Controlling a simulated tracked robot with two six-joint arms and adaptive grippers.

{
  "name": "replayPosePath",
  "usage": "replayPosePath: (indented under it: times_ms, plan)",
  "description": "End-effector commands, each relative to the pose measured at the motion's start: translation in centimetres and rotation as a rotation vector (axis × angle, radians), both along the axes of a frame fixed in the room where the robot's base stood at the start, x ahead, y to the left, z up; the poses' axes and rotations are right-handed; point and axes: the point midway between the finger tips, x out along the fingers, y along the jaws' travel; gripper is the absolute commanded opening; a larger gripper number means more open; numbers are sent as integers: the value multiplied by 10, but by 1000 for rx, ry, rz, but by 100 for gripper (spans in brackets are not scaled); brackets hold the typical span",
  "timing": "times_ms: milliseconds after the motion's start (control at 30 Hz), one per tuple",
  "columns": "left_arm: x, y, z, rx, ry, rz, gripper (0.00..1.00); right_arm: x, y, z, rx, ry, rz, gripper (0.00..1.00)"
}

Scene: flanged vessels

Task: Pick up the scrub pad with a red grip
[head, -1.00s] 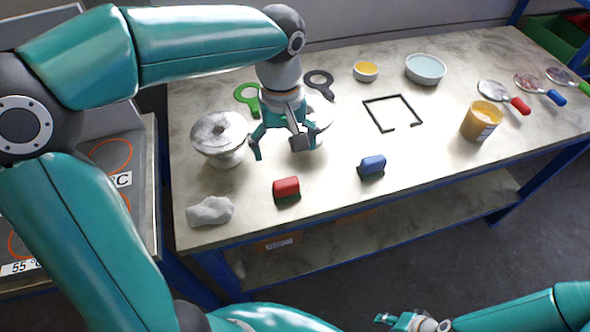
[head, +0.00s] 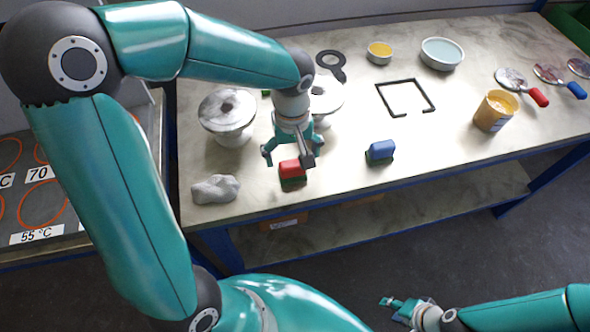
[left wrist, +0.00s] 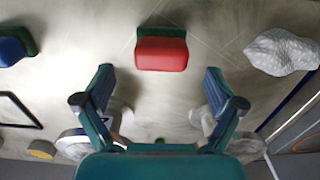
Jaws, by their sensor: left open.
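The scrub pad with a red grip (head: 292,171) lies on the table near its front edge, with a dark green pad under the grip. My left gripper (head: 288,158) is open and empty, just above and behind it, partly overlapping it in the head view. In the left wrist view the red-grip pad (left wrist: 161,52) lies ahead of the open fingers (left wrist: 158,76), roughly centred between them and apart from both. My right gripper (head: 390,303) is low at the bottom, away from the table; its jaws are too small to judge.
A blue-grip scrub pad (head: 380,151) lies to the right and a crumpled grey cloth (head: 216,188) to the left. Two flanged vessels (head: 228,112) stand behind. A black frame (head: 406,97) and an orange-brown jar (head: 495,111) are farther right. Table between is clear.

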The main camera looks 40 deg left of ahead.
Motion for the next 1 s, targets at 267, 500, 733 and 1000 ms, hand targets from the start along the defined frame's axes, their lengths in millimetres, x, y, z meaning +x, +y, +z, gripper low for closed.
replayPosePath:
  times_ms: [267, 500, 733, 1000]
  plan:
    - [-4, -1, -38, 1, 6, 0, 94, 0, 0, 7, 0, 0, 0, 40]
    - [-4, -1, -46, 0, 1, 1, 94, 0, 0, 7, 0, 0, 0, 40]
    - [-4, -1, -45, 0, 1, 1, 70, 0, 0, 7, 0, 0, 0, 40]
    - [-4, -1, -45, 0, 1, 1, 29, 0, 0, 7, 0, 0, 0, 40]
